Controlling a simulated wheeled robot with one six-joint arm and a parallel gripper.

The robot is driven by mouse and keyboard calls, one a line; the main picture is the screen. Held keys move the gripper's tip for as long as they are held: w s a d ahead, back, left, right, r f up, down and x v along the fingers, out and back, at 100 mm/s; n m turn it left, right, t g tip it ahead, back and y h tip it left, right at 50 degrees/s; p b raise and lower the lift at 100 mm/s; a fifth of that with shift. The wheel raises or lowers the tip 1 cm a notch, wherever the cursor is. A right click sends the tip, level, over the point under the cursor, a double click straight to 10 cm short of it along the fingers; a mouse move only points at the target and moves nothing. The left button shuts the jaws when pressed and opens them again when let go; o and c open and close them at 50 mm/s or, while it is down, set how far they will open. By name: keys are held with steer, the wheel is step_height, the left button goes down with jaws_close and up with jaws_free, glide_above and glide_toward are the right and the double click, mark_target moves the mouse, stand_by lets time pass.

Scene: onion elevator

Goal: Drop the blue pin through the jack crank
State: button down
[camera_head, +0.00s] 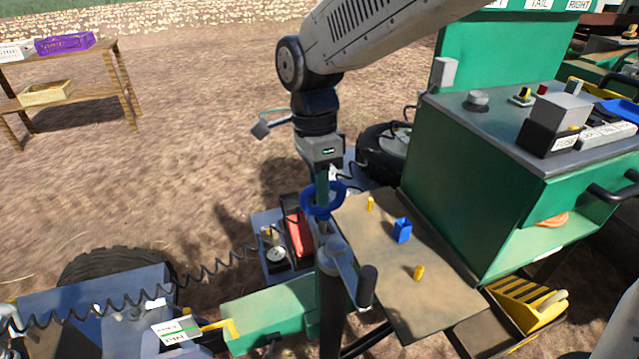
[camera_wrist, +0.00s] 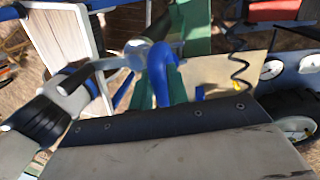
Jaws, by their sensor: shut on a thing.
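The blue pin (camera_head: 311,205) has a ring-shaped blue head and stands roughly upright. My gripper (camera_head: 321,190) is shut on its head from above. In the wrist view the blue head (camera_wrist: 158,72) shows as a curved loop near the middle. The jack crank (camera_head: 347,273) is a grey arm with a black handle on top of the dark jack post. The pin is over the crank's hub end. Its lower end is hard to make out, so I cannot tell whether it is in the hole. The crank also shows in the wrist view (camera_wrist: 100,66), left of the pin.
A tan board (camera_head: 440,300) with a small blue block (camera_head: 402,230) and yellow pegs lies right of the jack. A green cabinet (camera_head: 480,190) stands behind it. A coiled black cable (camera_head: 200,275) crosses at left. A wooden shelf (camera_head: 75,78) stands far left.

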steer(key=shift+f, duration=0.8)
steer(key=c, duration=0.9)
jaws_free()
steer(key=shift+r, duration=0.1)
steer(key=shift+r, duration=3.4)
